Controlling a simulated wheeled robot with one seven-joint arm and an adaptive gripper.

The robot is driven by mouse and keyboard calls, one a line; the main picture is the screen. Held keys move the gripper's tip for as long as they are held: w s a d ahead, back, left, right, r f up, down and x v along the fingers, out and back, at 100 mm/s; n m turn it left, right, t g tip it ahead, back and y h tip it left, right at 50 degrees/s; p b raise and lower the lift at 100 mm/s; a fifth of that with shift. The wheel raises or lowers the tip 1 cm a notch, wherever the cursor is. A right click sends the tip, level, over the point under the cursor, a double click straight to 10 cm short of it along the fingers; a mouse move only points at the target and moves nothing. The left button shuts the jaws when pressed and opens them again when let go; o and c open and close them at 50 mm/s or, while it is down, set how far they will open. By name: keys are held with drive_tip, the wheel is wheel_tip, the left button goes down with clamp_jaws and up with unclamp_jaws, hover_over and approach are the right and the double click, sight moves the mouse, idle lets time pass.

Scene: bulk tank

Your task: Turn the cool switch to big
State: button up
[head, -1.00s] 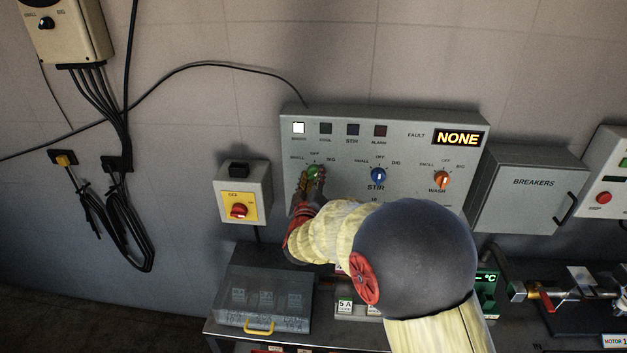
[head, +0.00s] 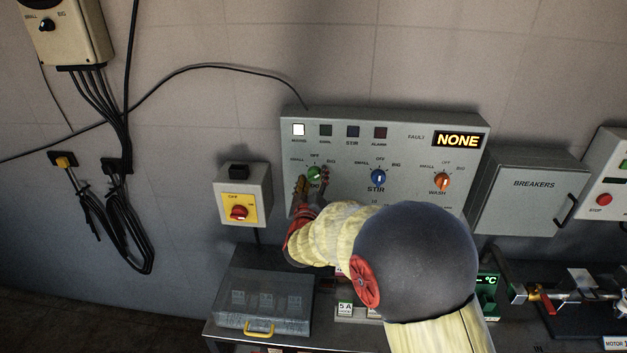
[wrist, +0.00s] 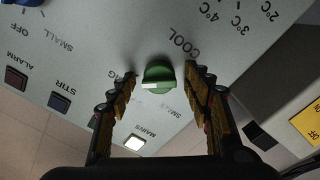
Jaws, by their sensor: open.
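The green cool switch (head: 314,173) sits at the left of the grey control panel's row of knobs, with SMALL, OFF and BIG marked around it. In the wrist view the green knob (wrist: 158,77) has a white mark at the left end of its ridge, on the side of the partly hidden BIG label. My gripper (head: 313,184) is open, with one finger on each side of the knob. In the wrist view both gripper fingertips (wrist: 163,72) stand apart from the knob, with visible gaps.
The blue stir knob (head: 378,177) and orange wash knob (head: 442,181) are to the right. The white mains lamp (head: 298,130) is lit; the cool lamp (head: 325,130) looks dark. A yellow-plated box with a red switch (head: 239,212) is to the left.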

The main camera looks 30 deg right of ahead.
drive_tip(key=v, duration=1.2)
idle(0.4)
